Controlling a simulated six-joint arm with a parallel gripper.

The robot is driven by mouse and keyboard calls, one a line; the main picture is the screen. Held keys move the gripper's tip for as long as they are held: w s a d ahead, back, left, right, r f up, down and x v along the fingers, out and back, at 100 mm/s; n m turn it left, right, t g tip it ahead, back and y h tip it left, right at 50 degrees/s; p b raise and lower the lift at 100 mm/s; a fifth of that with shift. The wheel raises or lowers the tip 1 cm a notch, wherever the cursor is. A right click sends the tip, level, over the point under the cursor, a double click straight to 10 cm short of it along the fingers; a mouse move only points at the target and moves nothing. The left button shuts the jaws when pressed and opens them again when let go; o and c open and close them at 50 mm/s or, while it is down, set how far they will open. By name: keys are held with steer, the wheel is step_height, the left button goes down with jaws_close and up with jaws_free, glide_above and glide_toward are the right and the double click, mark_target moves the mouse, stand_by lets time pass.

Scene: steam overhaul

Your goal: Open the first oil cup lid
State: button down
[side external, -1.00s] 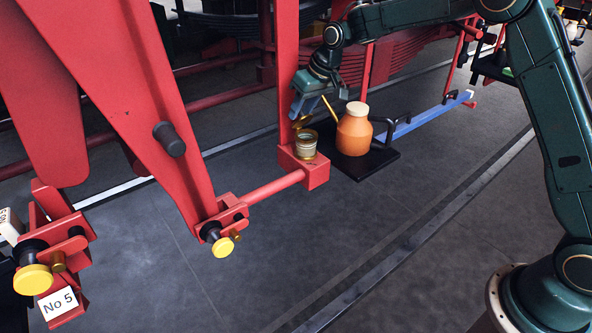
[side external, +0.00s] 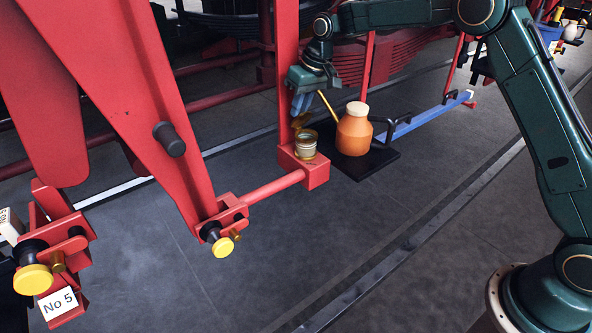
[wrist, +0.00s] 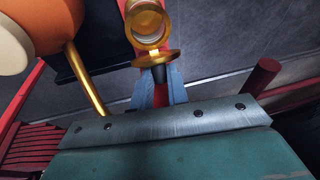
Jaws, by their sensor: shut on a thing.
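The oil cup (side external: 305,147), a pale cylinder with brass bands, stands on a red bracket block. Its brass lid (side external: 300,121) is tilted up on the left side of the cup's rim. In the wrist view the cup's round mouth (wrist: 147,28) is uncovered, and the lid (wrist: 157,57) stands beside it, seen nearly edge-on. My gripper (side external: 299,112) is above the cup, pointing down.
An orange oil can (side external: 354,135) with a cream cap and brass spout (side external: 327,106) stands close right of the cup on a black tray (side external: 372,165). A red upright post (side external: 287,60) is close to my gripper's left. The floor in front is clear.

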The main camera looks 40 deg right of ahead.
steer(key=c, duration=1.4)
jaws_free()
steer(key=shift+o, duration=0.2)
steer(key=shift+r, duration=0.2)
steer(key=v, duration=1.3)
steer(key=shift+r, duration=0.2)
steer(key=shift+s, duration=0.1)
